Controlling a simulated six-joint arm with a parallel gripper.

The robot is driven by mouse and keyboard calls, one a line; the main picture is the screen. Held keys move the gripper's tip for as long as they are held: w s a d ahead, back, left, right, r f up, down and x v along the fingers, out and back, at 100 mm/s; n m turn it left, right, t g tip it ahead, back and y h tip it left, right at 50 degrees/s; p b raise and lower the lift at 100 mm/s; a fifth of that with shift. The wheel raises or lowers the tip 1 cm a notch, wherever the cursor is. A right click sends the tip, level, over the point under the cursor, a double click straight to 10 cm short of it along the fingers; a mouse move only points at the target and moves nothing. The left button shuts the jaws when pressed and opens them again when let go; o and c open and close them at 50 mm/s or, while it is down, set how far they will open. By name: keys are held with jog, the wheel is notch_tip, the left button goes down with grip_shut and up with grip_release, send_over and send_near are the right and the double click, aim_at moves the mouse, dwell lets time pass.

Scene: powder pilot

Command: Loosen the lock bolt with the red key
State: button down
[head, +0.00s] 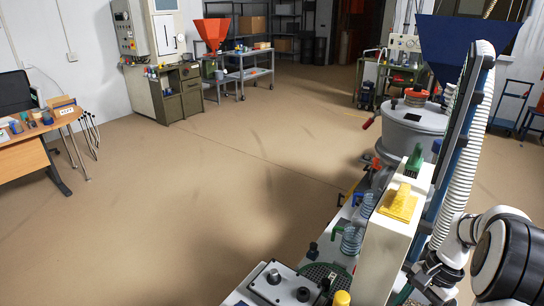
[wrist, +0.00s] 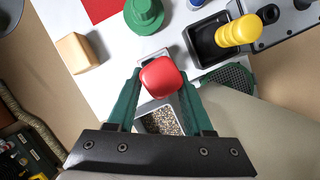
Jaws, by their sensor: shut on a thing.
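My gripper (wrist: 160,84) has green fingers shut on a rounded red piece (wrist: 160,75), which I take to be the head of the red key. Its shaft and lower end are hidden under the head. A small metal part shows just beyond the red head, but I cannot tell whether it is the lock bolt or whether the key is seated on it. In the head view my gripper (head: 430,280) is at the lower right, beside the white machine housing, and the key cannot be made out there.
A metal-edged opening with grains (wrist: 160,121) lies below the red head. A green knob (wrist: 143,14), a tan block (wrist: 76,53) and a yellow handle (wrist: 237,31) stand around it. In the head view a blue hopper (head: 462,45) and a ribbed hose (head: 463,150) rise close by.

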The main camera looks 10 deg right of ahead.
jog(key=shift+r, duration=0.2)
jog(key=w+a+m, duration=0.1)
jog(key=w+a, duration=0.2)
jog(key=a, duration=0.9)
jog(key=w+a, duration=0.3)
jog(key=a, duration=1)
jog(key=shift+w+a+m+t, duration=0.2)
jog(key=shift+w+m+t, duration=0.1)
jog(key=shift+m, duration=0.1)
jog(key=shift+f, duration=0.2)
jog(key=shift+f, duration=0.85)
jog(key=shift+f, duration=0.5)
